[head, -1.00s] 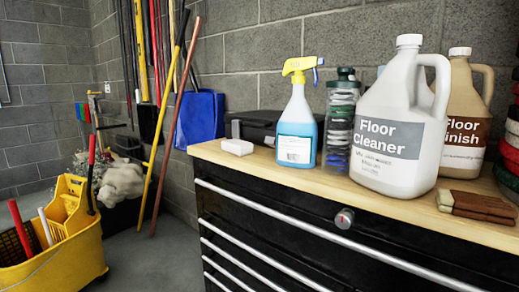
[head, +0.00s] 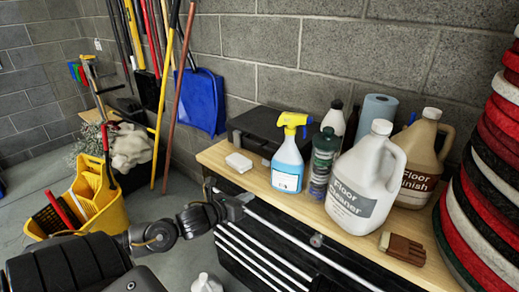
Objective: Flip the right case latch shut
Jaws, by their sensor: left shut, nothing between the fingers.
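A black case (head: 268,122) lies at the back left of the wooden bench top, against the wall. A small grey part, perhaps a latch, shows low on its left front. The right latch cannot be made out; the spray bottle (head: 288,168) stands in front of the case's right part. My left gripper (head: 245,197) is shut and empty at the bench's front left edge, in front of and below the case, apart from it. My right gripper is not in view.
A white block (head: 239,163) lies between the bench edge and the case. A yellow mop bucket (head: 95,195) stands on the floor at left.

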